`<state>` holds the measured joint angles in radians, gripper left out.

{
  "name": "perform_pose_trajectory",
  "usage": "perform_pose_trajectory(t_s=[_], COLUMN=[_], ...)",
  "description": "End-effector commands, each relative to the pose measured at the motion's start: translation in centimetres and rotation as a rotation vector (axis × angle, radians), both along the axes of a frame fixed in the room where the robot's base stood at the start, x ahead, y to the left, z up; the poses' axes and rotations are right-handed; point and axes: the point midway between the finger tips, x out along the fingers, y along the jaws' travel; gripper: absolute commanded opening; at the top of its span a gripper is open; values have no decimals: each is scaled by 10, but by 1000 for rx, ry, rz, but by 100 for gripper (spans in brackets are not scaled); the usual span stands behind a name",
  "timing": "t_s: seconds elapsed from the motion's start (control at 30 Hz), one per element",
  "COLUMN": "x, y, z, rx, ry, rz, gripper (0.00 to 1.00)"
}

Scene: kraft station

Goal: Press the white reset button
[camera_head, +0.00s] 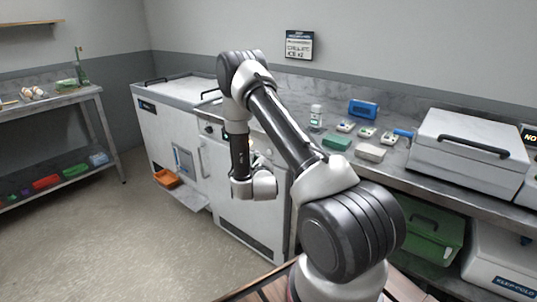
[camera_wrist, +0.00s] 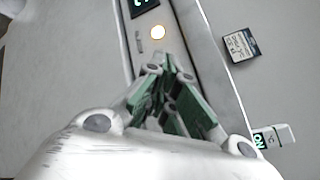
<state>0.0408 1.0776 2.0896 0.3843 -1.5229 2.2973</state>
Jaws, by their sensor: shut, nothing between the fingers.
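In the wrist view, a round, bright white button (camera_wrist: 157,32) with an orange rim sits on a grey panel, just below a dark display with green characters (camera_wrist: 143,5). I cannot read a label that names it as the reset button. My gripper (camera_wrist: 170,72) is shut and empty, with green finger pads, and its tips point toward the panel just below the button in the picture. The tips look apart from the button, but the gap is hard to judge. In the head view, my arm hides the gripper and most of the panel front.
A white cabinet (camera_head: 236,205) stands behind my arm, beside a chest-like unit (camera_head: 165,130) with an orange tray (camera_head: 166,178) below. The counter holds a white cooler (camera_head: 465,145), a blue box (camera_head: 363,109) and several small items. A side shelf (camera_head: 50,101) is at left. Open floor lies front left.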

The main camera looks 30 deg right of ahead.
Motion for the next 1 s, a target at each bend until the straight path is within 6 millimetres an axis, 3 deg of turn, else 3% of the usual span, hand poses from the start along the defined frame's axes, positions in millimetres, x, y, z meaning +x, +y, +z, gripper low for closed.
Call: perform_pose_trajectory(t_s=[0.3,1.0], x=[6,6], y=[-17,-17], z=[0,0], rx=[-1,-1], ry=[0,0], rz=[1,1], gripper=[0,0])
